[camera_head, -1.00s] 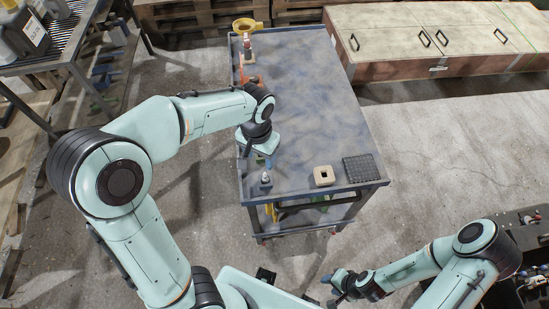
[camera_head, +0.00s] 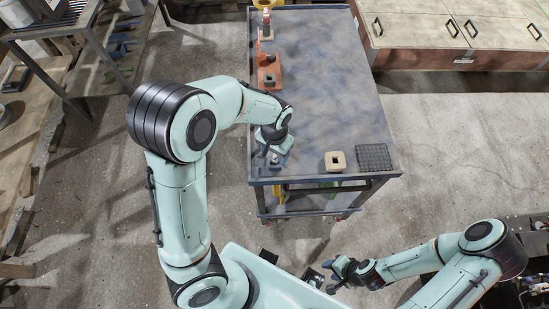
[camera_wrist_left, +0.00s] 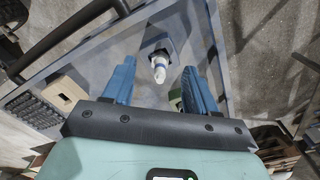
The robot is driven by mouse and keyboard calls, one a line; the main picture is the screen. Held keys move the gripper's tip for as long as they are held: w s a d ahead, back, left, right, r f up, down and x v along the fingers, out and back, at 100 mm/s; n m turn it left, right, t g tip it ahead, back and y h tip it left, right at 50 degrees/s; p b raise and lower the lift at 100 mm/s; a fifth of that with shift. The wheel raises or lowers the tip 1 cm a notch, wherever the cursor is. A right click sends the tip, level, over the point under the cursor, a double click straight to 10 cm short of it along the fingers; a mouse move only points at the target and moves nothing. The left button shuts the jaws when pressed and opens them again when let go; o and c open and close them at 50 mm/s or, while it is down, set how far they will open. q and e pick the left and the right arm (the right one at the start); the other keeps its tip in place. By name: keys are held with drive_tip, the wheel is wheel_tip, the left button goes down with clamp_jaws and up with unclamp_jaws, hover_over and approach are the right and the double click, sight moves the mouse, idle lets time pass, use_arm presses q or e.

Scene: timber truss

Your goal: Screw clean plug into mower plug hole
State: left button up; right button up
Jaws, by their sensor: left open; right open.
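In the head view the plug (camera_head: 276,160) is near the table's front left corner, partly hidden by my left gripper (camera_head: 273,150). In the left wrist view my left gripper (camera_wrist_left: 159,72) is open, its blue fingers on either side of the plug in the picture. I cannot tell whether they touch it. My right gripper (camera_head: 342,274) is open and empty, away from the table. No mower plug hole can be clearly made out.
A tan block with a square hole (camera_head: 335,161) and a black grid mat (camera_head: 373,157) lie at the table's front right. An orange-red piece with a dark block (camera_head: 268,73) lies along the left edge. The table's middle (camera_head: 335,80) is clear.

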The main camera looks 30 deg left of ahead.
use_arm(q)
drive_tip(key=shift+f, duration=0.95)
use_arm(e)
drive_tip(key=shift+s+f, duration=0.1)
drive_tip(key=shift+f, duration=0.05)
use_arm(q)
drive_tip(key=shift+c, duration=0.3)
clamp_jaws()
drive_tip(key=shift+r, duration=0.15)
wheel_tip(320, 180, up, 20)
drive_tip(key=p, duration=0.2)
use_arm(e)
drive_tip(key=shift+w+r, duration=1.45)
drive_tip(key=shift+r, duration=0.2)
